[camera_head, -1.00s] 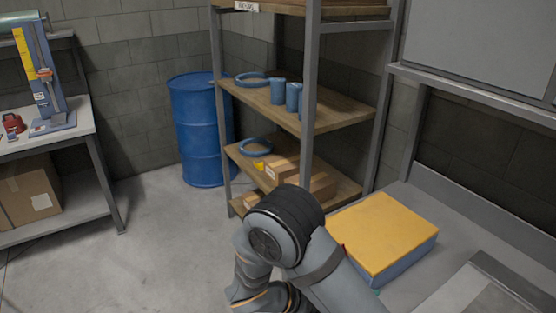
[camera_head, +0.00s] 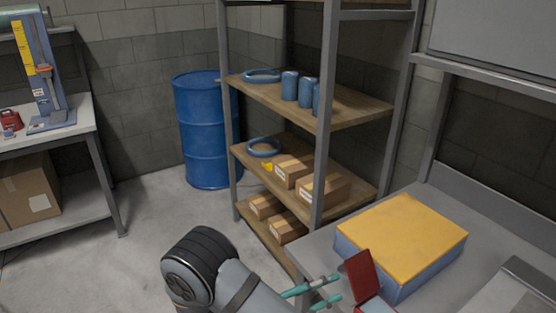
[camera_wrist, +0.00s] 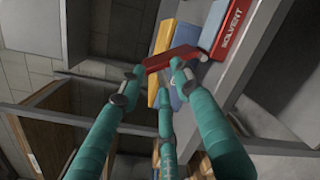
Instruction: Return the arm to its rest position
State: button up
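My gripper (camera_head: 326,288) is at the bottom of the head view, with teal fingers pointing right toward a red object (camera_head: 362,278) by the bench's near left edge. In the wrist view, my gripper's (camera_wrist: 158,80) teal fingers stand apart, and a gap shows between the tips. The red object (camera_wrist: 172,58) lies at or just beyond the fingertips there; I cannot tell whether they touch it. My arm reaches in from the bottom of the head view, and most of it is out of the picture.
A yellow-topped blue box (camera_head: 400,240) sits on the grey bench (camera_head: 450,290). A shelf rack (camera_head: 345,112) with blue cans and cartons stands behind. A blue barrel (camera_head: 205,130) is left of it. Open floor (camera_head: 110,255) lies left. A red "SOLVENT" item (camera_wrist: 232,28) shows in the wrist view.

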jog(key=shift+w+a+f+n+t+b, duration=0.2)
jog(key=shift+w+a+n+t, duration=0.1)
jog(key=shift+w+a, duration=0.15)
jog(key=shift+w+a+f+n+t+b, duration=0.2)
jog(key=shift+w+a+n+t, duration=0.15)
jog(key=shift+a, duration=0.15)
